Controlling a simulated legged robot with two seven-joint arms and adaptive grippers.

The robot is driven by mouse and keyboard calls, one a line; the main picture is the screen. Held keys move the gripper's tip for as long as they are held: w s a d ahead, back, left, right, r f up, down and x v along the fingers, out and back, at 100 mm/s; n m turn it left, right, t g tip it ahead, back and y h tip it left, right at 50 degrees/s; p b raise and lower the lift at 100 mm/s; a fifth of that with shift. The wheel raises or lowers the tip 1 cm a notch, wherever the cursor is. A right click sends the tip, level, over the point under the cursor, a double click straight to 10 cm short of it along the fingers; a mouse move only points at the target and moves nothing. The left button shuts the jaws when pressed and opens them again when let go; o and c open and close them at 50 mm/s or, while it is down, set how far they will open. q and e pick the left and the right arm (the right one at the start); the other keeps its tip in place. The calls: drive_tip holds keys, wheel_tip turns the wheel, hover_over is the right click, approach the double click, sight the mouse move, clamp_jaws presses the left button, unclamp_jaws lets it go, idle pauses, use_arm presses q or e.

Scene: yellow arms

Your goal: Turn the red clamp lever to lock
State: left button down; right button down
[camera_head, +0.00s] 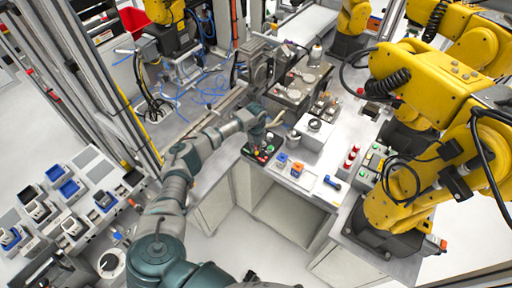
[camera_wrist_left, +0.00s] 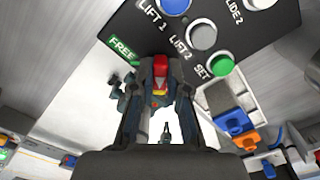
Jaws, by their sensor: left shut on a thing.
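The red clamp lever (camera_wrist_left: 160,66) shows in the left wrist view on a dark panel (camera_wrist_left: 205,22), between my left gripper's fingers. The panel carries the words LIFT 1, LIFT 2, SET and FREE. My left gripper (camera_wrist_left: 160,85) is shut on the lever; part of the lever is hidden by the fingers. In the head view my left gripper (camera_head: 262,140) is down at the panel (camera_head: 260,153) on the bench, and the lever cannot be made out there. My right gripper is not in view.
On the panel are a blue button (camera_wrist_left: 175,5), white buttons (camera_wrist_left: 202,35) and a green button (camera_wrist_left: 221,66). A white tray (camera_head: 303,182) with blue and orange parts lies beside it. Large yellow arms (camera_head: 430,90) stand at the right. Grey bins (camera_head: 75,225) are at the left.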

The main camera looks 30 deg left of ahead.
sight(256, 148)
use_arm(q)
drive_tip(key=c, duration=1.2)
unclamp_jaws()
drive_tip(key=shift+o, duration=0.2)
wheel_tip(256, 148, up, 12)
drive_tip(key=shift+f, duration=0.15)
